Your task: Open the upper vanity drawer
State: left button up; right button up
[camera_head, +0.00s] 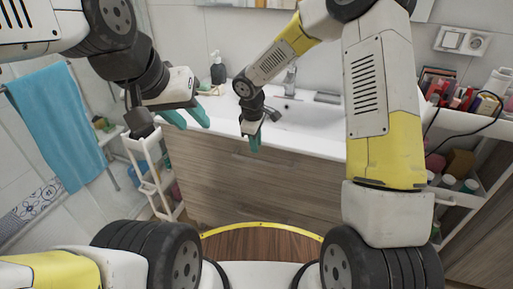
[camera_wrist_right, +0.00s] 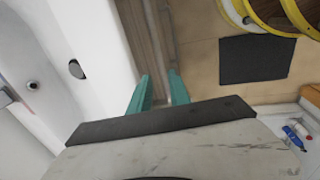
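The vanity has a wood-grain front below a white sink top. Its upper drawer front (camera_head: 205,155) looks shut, with a slim handle (camera_head: 265,162) along it. My right gripper (camera_head: 254,142) is at the front edge of the sink top, pointing down in front of the drawer. In the right wrist view its two teal fingers (camera_wrist_right: 159,90) are apart, with nothing seen between them; the narrow drawer-front strip (camera_wrist_right: 158,35) runs just beyond the tips. Whether they touch the handle is hidden. My left gripper (camera_head: 192,117) is open and empty over the left end of the sink top.
The white sink top (camera_head: 315,140) has a faucet (camera_head: 290,80) and a soap bottle (camera_head: 218,70). A white cart (camera_head: 145,165) stands left, near a blue towel (camera_head: 60,120). Shelves with cosmetics (camera_head: 460,105) stand right. Some floor (camera_wrist_right: 205,75) before the vanity is clear.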

aim_at(257, 161)
jog(key=f, duration=0.2)
jog(key=w+f, duration=0.1)
jog(key=f, duration=0.4)
jog(key=shift+w+d+f, duration=0.2)
jog(key=shift+f, duration=0.2)
grip_shut()
dwell(1.1)
